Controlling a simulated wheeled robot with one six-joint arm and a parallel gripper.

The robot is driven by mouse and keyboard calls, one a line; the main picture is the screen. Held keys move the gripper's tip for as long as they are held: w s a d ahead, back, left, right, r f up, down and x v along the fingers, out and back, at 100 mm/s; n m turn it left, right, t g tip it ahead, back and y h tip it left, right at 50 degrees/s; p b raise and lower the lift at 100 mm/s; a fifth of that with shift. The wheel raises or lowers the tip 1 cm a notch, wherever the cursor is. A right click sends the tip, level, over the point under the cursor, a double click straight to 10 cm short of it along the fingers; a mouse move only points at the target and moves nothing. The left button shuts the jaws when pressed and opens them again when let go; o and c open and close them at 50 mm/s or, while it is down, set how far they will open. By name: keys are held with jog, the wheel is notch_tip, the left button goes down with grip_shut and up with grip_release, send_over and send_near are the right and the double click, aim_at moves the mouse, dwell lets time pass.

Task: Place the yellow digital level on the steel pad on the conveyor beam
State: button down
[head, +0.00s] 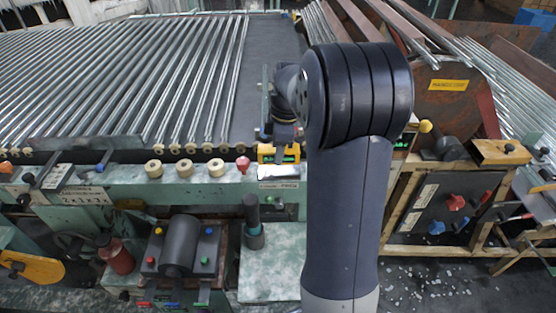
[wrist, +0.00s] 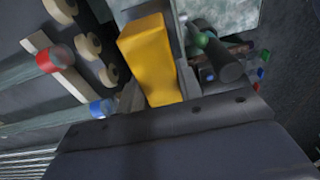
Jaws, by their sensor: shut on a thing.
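The bright steel pad (head: 278,171) lies on the beam just below the level in the head view. I cannot tell whether the level touches the pad. My arm hides part of the beam to the right.
A red knob (head: 243,164) and several cream rings (head: 216,167) stand on the beam left of the pad. A dark upright cylinder (head: 252,215) stands in front of it. A machine with wooden frame (head: 450,205) stands at right.

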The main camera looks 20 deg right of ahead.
jog(key=shift+f, duration=1.95)
jog(key=shift+f, duration=0.15)
jog(key=c, duration=1)
grip_release()
jog(key=shift+o, duration=0.2)
jog(key=r, duration=0.4)
jog(key=d+r, duration=0.1)
jog(key=r, duration=0.7)
jog(key=shift+s+d+r, duration=0.15)
jog(key=shift+s+d, duration=0.05)
jog(key=shift+s, duration=0.1)
